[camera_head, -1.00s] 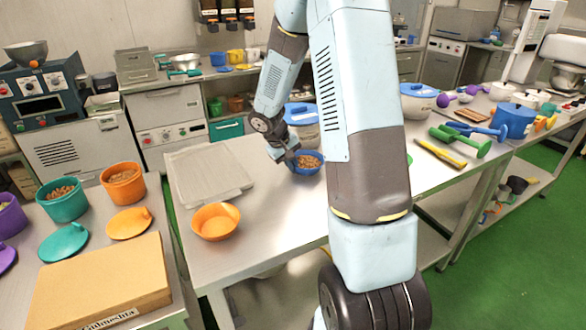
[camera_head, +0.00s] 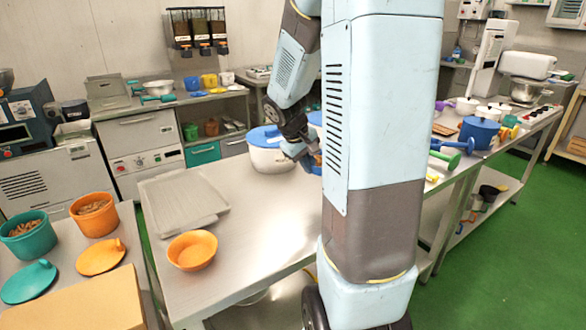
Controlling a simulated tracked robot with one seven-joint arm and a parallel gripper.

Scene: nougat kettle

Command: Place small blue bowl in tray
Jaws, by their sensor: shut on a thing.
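The small blue bowl (camera_head: 317,168) is almost wholly hidden behind my arm; only a sliver of blue shows beside the fingers. My gripper (camera_head: 306,161) is shut on the bowl, over the steel table and just right of the white pot with a blue lid. I cannot tell whether the bowl touches the table. The grey rectangular tray (camera_head: 183,207) lies flat and empty on the table to the left of my gripper, with bare table between them.
An orange bowl (camera_head: 192,251) stands on the table just in front of the tray. The lidded white pot (camera_head: 270,155) stands behind, between tray and gripper. Teal (camera_head: 25,240) and orange (camera_head: 95,217) tubs stand on the left counter. My upper arm blocks the table's right part.

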